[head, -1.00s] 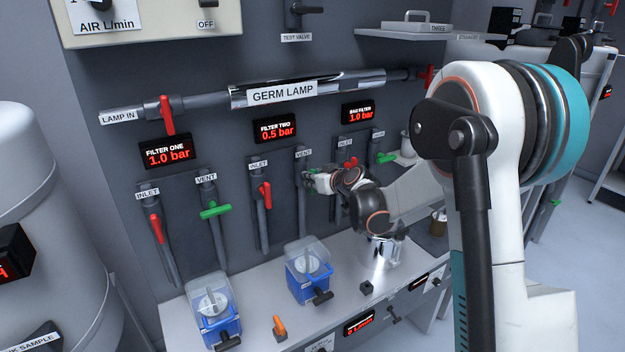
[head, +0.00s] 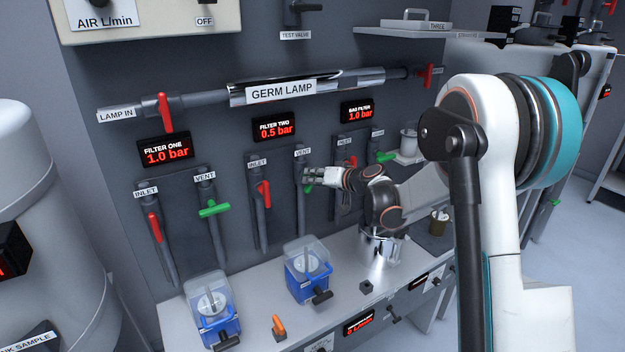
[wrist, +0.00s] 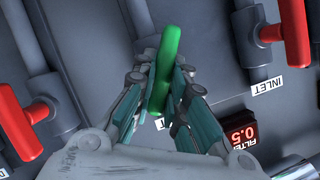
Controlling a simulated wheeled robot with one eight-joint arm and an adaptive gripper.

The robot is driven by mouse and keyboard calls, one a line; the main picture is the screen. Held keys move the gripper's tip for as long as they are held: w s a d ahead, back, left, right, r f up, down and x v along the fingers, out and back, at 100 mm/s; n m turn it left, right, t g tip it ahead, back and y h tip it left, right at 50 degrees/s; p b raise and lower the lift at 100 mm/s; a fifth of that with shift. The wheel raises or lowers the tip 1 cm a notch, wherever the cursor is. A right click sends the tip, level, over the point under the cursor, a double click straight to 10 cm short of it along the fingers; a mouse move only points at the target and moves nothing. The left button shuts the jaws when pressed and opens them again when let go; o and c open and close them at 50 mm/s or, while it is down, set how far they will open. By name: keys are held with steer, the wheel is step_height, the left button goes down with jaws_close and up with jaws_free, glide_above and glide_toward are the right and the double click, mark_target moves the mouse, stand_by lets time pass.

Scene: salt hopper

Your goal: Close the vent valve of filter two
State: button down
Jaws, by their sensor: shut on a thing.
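The vent valve of filter two has a green handle (head: 308,188), mostly hidden by my gripper (head: 314,174) in the head view. In the wrist view the green handle (wrist: 168,55) lies between the two fingers of my gripper (wrist: 163,75), which is shut on it. The VENT label (head: 303,153) is above the gripper in the head view. The filter two display (head: 274,127) reads 0.5 bar.
The red filter two inlet handle (head: 264,194) is left of my gripper. The red bag filter inlet handle (head: 350,161) and a green handle (head: 386,156) are to its right. Blue filter housings (head: 308,283) stand on the bench below. The germ lamp tube (head: 300,90) runs above.

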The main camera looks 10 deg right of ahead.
steer(key=m+y, duration=0.1)
steer(key=m+y+b, duration=0.1)
steer(key=m, duration=0.1)
steer(key=m+b, duration=0.1)
steer(key=shift+w+d+f+m+y, duration=0.1)
steer(key=shift+d+f+m+y, duration=0.2)
steer(key=shift+f+m+y, duration=0.1)
steer(key=m+b, duration=0.1)
steer(key=m, duration=0.1)
steer(key=m+t+y, duration=0.1)
steer(key=m, duration=0.1)
steer(key=shift+f+y+b, duration=0.15)
steer(key=shift+y+b, duration=0.15)
steer(key=shift+b, duration=0.1)
steer(key=c, duration=1.6)
jaws_free()
steer(key=v, duration=1.2)
steer(key=shift+f, duration=0.25)
